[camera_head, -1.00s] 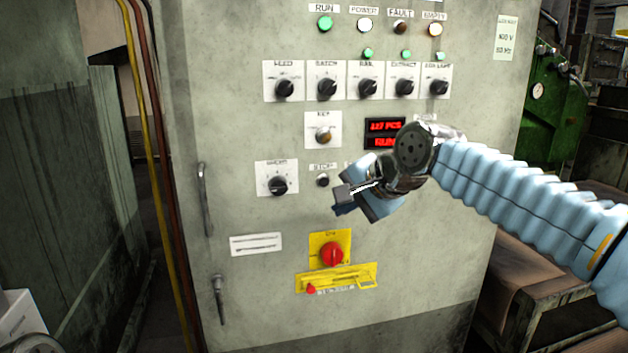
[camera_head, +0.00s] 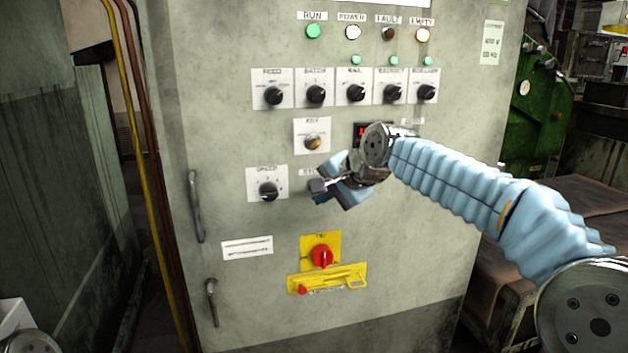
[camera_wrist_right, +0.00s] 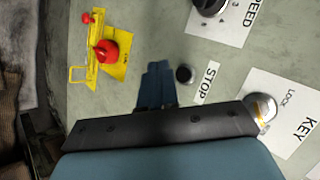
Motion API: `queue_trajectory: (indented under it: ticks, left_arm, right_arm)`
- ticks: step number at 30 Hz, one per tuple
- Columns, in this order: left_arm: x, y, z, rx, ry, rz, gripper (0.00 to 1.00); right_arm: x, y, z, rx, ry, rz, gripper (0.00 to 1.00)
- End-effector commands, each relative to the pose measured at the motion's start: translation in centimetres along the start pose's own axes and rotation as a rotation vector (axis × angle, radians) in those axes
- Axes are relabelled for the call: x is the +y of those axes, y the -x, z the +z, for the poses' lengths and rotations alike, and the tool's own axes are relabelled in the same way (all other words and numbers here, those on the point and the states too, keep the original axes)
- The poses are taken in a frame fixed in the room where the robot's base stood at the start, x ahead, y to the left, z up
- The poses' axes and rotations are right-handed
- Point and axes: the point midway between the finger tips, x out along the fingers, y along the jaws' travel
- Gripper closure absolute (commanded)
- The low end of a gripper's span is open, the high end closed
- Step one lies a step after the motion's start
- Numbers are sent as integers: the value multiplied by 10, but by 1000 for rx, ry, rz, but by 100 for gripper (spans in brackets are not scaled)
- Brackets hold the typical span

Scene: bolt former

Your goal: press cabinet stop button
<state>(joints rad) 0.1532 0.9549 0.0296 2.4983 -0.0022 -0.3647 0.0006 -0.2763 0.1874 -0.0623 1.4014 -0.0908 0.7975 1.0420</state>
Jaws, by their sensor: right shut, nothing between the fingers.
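The stop button is a small black round button (camera_wrist_right: 184,74) beside a white STOP label (camera_wrist_right: 209,82) in the right wrist view. In the head view my right gripper (camera_head: 316,188) covers the button and most of its label (camera_head: 307,172). The right gripper is shut and empty. Its fingertips also show in the right wrist view (camera_wrist_right: 157,72), just beside the button; I cannot tell whether they touch the panel. The grey cabinet (camera_head: 240,140) carries the controls. My left gripper is not in view.
A red rotary switch (camera_head: 321,256) on a yellow plate sits below the gripper. The SPEED knob (camera_head: 268,190) is to the left and the key switch (camera_head: 312,142) above. Several knobs and lamps line the upper panel. Handles (camera_head: 195,206) stick out at the left edge.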

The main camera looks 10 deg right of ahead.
Motion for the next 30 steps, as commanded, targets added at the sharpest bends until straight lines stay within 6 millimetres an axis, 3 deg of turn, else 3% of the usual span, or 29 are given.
queue_trajectory:
  ticks: [6,30]
  left_arm:
    - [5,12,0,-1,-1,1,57]
    - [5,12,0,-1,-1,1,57]
  right_arm:
    - [-10,-10,-8,0,0,-1,100]
    - [-10,-13,-9,0,0,-1,100]
